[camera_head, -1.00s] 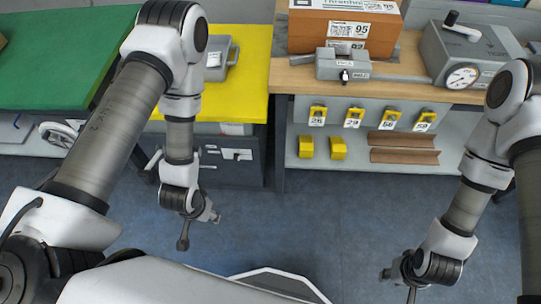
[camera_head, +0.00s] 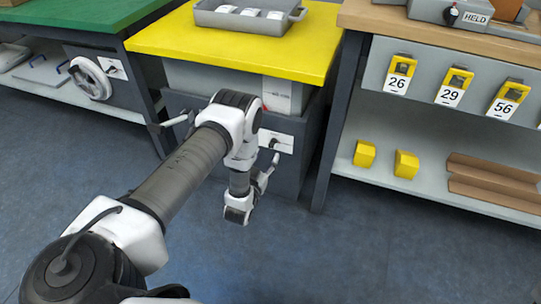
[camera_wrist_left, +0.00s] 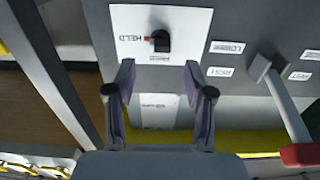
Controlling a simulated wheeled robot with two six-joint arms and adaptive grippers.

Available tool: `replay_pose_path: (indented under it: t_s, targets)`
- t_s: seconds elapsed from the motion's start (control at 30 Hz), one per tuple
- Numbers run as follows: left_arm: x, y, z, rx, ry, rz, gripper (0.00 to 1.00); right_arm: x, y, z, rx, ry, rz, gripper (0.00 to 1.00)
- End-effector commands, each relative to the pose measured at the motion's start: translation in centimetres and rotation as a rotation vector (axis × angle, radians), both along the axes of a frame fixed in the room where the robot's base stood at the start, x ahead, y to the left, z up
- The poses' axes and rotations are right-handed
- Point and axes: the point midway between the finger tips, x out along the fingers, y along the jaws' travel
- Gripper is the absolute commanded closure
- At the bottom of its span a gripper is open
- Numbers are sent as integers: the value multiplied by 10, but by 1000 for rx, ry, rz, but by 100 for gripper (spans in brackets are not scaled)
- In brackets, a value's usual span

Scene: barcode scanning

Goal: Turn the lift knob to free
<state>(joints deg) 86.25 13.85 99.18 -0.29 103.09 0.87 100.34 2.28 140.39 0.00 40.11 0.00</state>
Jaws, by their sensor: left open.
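The lift knob (camera_wrist_left: 160,41) is a small black knob on a white plate (camera_wrist_left: 128,20) in the left wrist view. A red mark on its side faces the word HELD. In the head view the plate (camera_head: 283,146) is on the dark front under the yellow-topped table. My left gripper (camera_wrist_left: 160,78) is open, its two fingers short of the knob and apart from it, with nothing between them. In the head view the left gripper (camera_head: 267,172) is close to the plate and partly hidden by its wrist. My right gripper is out of view.
A lever with a red handle (camera_wrist_left: 300,154) is beside the plate in the wrist view, near small labels. The yellow tabletop (camera_head: 170,38) holds a grey tray (camera_head: 245,22). A shelf with numbered yellow holders (camera_head: 452,86) stands at right. The blue floor (camera_head: 330,255) is clear.

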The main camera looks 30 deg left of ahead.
Motion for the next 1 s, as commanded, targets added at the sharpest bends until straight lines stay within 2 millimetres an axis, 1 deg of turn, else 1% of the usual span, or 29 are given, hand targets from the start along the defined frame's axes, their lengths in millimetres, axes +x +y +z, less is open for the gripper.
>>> replay_pose_path:
  t_s: [0.03,0.1,0.2,0.3,0.5,0.53,0.57,0.6,0.67,1.0]
  targets:
    - [11,3,-4,0,-4,1,47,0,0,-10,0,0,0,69]
    - [23,6,-4,0,-2,1,47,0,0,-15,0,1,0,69]
    - [37,9,-3,0,0,1,47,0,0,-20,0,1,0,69]
    - [43,10,-2,0,3,0,47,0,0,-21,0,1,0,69]
    - [43,10,-1,0,5,0,47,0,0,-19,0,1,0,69]
    - [43,10,-1,0,5,0,54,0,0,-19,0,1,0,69]
    - [43,10,-1,0,5,0,65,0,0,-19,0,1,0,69]
    - [43,10,-1,0,5,0,79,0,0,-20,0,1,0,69]
    - [43,10,-1,0,5,0,100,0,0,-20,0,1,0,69]
    - [43,10,-1,-14,1,0,100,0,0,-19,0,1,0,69]
